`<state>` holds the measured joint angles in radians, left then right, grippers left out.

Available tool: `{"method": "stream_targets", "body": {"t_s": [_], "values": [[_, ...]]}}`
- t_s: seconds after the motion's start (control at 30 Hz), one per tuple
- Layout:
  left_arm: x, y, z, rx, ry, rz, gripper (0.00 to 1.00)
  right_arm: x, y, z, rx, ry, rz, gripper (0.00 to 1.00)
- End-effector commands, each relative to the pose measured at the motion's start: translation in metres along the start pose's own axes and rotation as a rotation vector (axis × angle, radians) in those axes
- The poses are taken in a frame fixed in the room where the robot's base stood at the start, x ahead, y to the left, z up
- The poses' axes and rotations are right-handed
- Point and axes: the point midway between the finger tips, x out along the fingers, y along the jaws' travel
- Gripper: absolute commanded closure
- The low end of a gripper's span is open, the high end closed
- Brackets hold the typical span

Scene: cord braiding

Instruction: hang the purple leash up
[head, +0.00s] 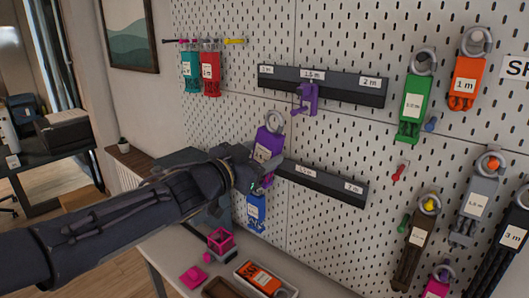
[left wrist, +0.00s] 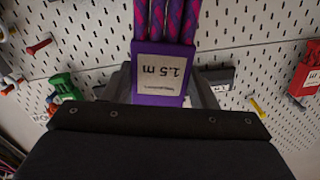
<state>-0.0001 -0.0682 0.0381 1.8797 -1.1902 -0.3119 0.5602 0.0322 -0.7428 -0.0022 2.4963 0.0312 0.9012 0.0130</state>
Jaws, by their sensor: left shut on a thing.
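The purple leash (head: 270,141) is in my left gripper (head: 256,168), in front of the pegboard. Its grey ring (head: 274,121) points up. In the left wrist view the leash (left wrist: 160,98) shows an upside-down 1.5 m label and purple and pink cords between the fingers. A purple hook (head: 308,97) sticks out of the upper dark rail (head: 345,89), under the 1.5 m mark, up and to the right of the leash. The ring is apart from this hook in the picture. My right gripper is not in view.
A lower rail (head: 327,183) lies behind and right of the leash. A blue leash (head: 256,212) hangs below. Teal (head: 190,70) and red (head: 211,75) leashes hang upper left; green (head: 412,105) and orange (head: 465,80) ones hang right. A table (head: 170,258) holds a tray (head: 243,270) and pink pieces.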

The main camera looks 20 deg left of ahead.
Motion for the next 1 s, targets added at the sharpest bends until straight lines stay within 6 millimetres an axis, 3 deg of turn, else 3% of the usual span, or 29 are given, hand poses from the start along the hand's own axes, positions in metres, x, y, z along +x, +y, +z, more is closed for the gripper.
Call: {"method": "stream_targets", "body": {"t_s": [1.0], "values": [[0.065,0.000,-0.001,0.000,0.002,0.001,0.75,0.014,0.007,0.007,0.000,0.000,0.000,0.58]]}}
